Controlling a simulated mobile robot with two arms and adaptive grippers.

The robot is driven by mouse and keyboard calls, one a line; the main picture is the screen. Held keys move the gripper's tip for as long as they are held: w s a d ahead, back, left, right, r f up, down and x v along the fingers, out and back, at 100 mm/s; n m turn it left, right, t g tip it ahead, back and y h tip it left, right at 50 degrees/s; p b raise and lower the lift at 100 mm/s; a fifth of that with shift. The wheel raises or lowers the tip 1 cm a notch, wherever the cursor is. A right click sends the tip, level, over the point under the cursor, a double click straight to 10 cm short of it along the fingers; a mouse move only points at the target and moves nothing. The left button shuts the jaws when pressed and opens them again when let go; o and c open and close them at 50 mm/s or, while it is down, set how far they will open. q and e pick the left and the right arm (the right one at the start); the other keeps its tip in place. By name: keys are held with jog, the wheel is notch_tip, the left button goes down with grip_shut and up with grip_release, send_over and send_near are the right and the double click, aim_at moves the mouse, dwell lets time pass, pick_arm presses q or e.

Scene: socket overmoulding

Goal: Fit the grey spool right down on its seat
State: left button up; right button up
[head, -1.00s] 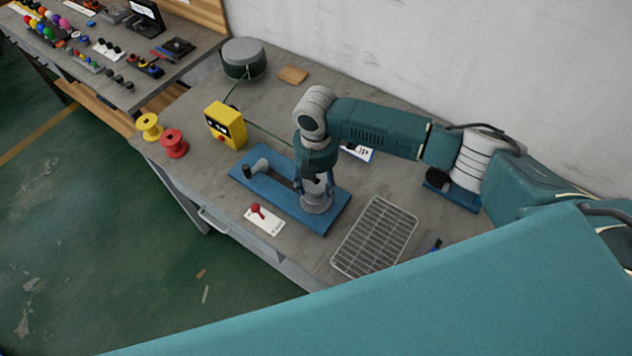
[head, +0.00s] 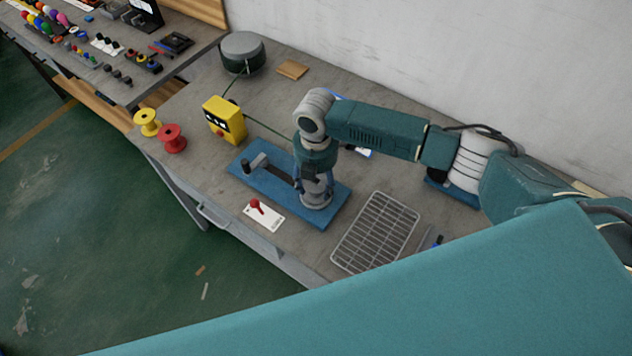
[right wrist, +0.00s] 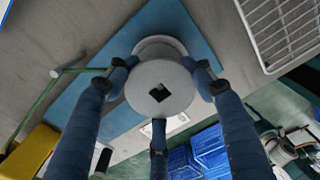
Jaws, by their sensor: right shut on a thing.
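The grey spool (head: 317,201) stands upright at the right end of the blue base plate (head: 249,179). My right gripper (head: 314,184) points straight down over it, its fingers closed around the spool. In the right wrist view the spool (right wrist: 177,80) shows its round top flange with a dark square hole, and three blue fingers (right wrist: 160,90) press in around it. Its lower flange shows just beyond, above the blue plate (right wrist: 112,62). The seat is hidden under the spool, so I cannot tell whether any gap is left. My left gripper is not in view.
A white card with a red knob (head: 257,207) lies in front of the plate, and a wire rack (head: 376,232) lies to its right. A yellow box (head: 222,118), red spool (head: 172,139) and yellow spool (head: 147,122) stand left. A green cable crosses behind the plate.

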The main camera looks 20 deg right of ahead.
jog(key=shift+f, duration=0.15)
jog(key=o, duration=1.3)
jog(key=shift+c, duration=0.2)
notch_tip(320, 180, up, 12)
jog(key=shift+s, duration=0.1)
